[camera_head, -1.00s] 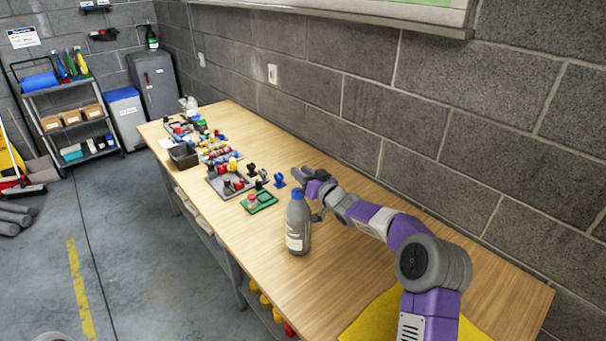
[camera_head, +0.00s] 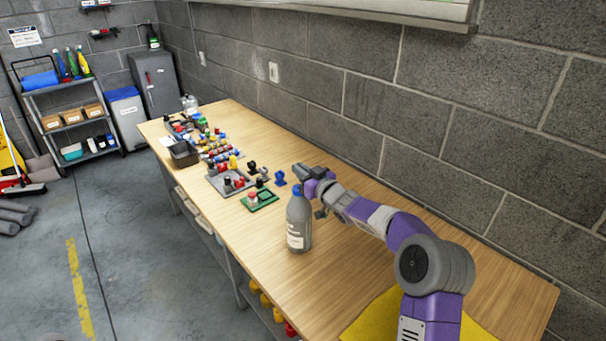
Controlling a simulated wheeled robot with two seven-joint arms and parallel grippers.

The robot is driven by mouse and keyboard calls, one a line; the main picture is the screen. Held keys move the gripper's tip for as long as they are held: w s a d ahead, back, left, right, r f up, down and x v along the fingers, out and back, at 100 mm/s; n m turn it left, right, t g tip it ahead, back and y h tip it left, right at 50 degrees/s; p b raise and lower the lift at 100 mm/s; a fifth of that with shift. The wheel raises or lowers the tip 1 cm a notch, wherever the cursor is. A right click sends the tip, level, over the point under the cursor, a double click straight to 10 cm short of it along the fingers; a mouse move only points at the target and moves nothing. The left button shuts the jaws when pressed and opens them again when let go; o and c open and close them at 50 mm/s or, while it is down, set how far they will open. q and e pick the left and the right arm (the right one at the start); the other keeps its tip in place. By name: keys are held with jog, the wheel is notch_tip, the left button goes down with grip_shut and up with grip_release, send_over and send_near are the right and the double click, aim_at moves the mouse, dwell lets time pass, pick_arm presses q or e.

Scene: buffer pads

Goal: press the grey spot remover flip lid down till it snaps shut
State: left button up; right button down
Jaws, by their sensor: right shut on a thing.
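The grey spot remover bottle (camera_head: 299,229) stands upright on the workbench (camera_head: 262,270), with a pale label on its front. Its blue top (camera_head: 297,190) shows just below and left of my right gripper (camera_head: 308,187). The right gripper reaches in from the right at the height of the bottle's top and is shut on the bottle's upper end. One dark finger part shows above the blue top, another part beside the bottle's shoulder. The exact contact and the angle of the flip lid are too small to tell. My left gripper is not in view.
A green tray (camera_head: 269,203) and a grey tray (camera_head: 217,185) with small coloured parts lie left of the bottle. More parts and a dark bin (camera_head: 184,160) are farther back. A yellow cloth (camera_head: 372,325) lies at the near right. The bench front is clear.

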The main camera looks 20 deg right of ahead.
jog(key=shift+s+a+f+n+b, duration=0.1)
jog(key=shift+a+n+b, duration=0.25)
jog(key=shift+n+b, duration=0.5)
jog(key=shift+s+a+f+n+b, duration=0.1)
jog(key=shift+a+n+b, duration=0.35)
jog(key=shift+n, duration=0.6)
jog(key=shift+r, duration=0.1)
jog(key=c, duration=1.3)
grip_release()
jog(key=shift+d, duration=0.1)
jog(key=v, duration=0.7)
jog(key=shift+s, duration=0.3)
